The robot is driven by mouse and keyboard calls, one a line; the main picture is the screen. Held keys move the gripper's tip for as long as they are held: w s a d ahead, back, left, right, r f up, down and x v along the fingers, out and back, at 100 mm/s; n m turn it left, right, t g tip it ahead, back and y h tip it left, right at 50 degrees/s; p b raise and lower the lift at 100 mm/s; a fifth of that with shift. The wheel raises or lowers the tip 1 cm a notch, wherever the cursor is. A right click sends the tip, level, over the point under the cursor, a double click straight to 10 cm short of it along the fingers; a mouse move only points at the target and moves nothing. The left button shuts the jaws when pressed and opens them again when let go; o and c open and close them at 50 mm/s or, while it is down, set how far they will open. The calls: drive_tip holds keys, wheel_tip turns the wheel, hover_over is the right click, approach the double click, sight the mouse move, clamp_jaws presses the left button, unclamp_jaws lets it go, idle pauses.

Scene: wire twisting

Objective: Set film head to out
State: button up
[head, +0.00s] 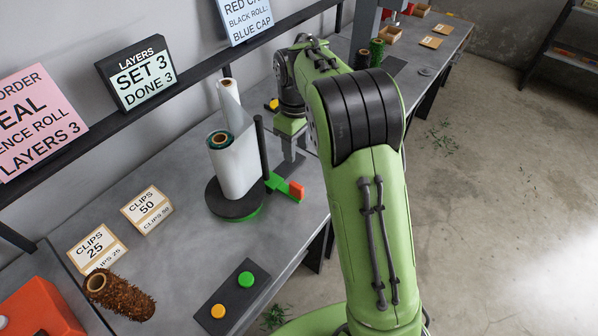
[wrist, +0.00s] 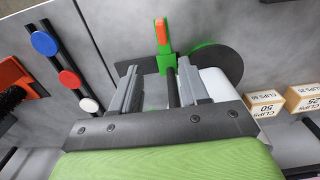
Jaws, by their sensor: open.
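The film head seems to be the green bracket with an orange end (head: 285,187), low beside a black upright post (head: 262,145) at the turntable. In the wrist view the green bracket (wrist: 166,63) and its orange end (wrist: 161,32) lie just beyond my fingertips. My gripper (wrist: 158,74) is open and empty, with the dark post (wrist: 172,88) showing between its fingers. In the head view my gripper (head: 290,160) is behind the post, partly hidden. I cannot tell whether a finger touches the bracket.
A white-wrapped roll (head: 233,170) stands on the dark round turntable (head: 226,207). A panel (head: 240,290) with yellow and green buttons lies at the front. Clip boxes (head: 147,210) and a brown roll (head: 125,298) sit left. Colored buttons (wrist: 69,78) show in the wrist view.

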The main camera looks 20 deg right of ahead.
sight(297, 185)
drive_tip(key=f+b, duration=0.2)
drive_tip(key=f, duration=0.5)
drive_tip(key=f+b, duration=0.2)
drive_tip(key=f, duration=0.6)
drive_tip(key=shift+s+f, duration=0.2)
drive_tip(key=shift+f, duration=0.1)
drive_tip(key=shift+c, duration=0.3)
clamp_jaws()
